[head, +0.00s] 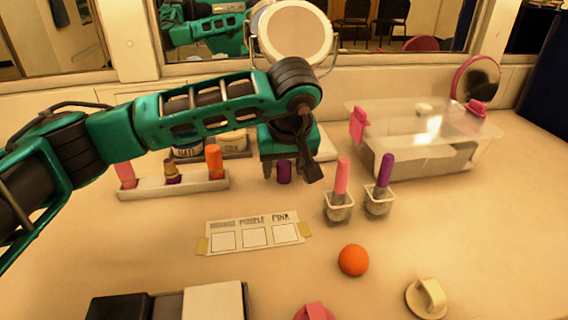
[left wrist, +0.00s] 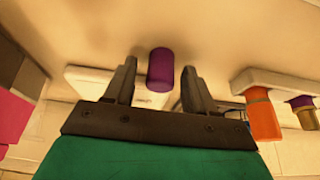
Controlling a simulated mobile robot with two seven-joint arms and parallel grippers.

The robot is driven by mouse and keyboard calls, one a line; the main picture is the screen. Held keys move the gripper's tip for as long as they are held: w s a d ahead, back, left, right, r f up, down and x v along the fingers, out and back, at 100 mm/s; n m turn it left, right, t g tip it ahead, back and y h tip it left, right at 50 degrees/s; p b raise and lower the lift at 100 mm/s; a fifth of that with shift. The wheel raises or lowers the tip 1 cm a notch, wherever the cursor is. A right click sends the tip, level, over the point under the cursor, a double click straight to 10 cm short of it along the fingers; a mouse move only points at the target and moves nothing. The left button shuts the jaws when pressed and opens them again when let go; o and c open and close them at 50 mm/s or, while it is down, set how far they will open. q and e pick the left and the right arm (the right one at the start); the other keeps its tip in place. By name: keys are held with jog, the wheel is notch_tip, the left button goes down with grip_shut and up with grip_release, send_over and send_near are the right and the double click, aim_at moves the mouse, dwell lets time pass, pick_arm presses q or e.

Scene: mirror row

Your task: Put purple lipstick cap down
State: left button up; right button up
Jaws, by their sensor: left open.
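The purple lipstick cap (head: 284,172) is upright on the table under my left gripper (head: 292,172). In the left wrist view the cap (left wrist: 160,70) sits between the two spread fingers of the gripper (left wrist: 158,70), with a visible gap on both sides. The left gripper is open. The label card (head: 254,235) has three squares marked orange, purple and pink; no cap stands on them. A white rack (head: 200,187) holds a pink item, a short purple-and-gold lipstick (head: 172,172) and an orange one (head: 214,160). My right gripper is not in view.
Pink (head: 342,176) and purple (head: 386,170) sticks stand in small clear cups right of the gripper. A clear bin (head: 430,165) stands behind them. An orange ball (head: 353,260) lies in front. A round mirror (head: 295,32) stands behind.

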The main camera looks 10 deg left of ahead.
pick_arm(q)
jog(key=shift+r, duration=0.35)
jog(key=p+v, duration=0.3)
jog(key=v, duration=0.8)
jog(key=shift+s+r, duration=0.2)
jog(key=shift+r, duration=0.1)
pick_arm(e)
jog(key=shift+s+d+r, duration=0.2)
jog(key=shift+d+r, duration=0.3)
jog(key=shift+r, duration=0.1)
pick_arm(q)
jog(key=shift+s+d, duration=0.1)
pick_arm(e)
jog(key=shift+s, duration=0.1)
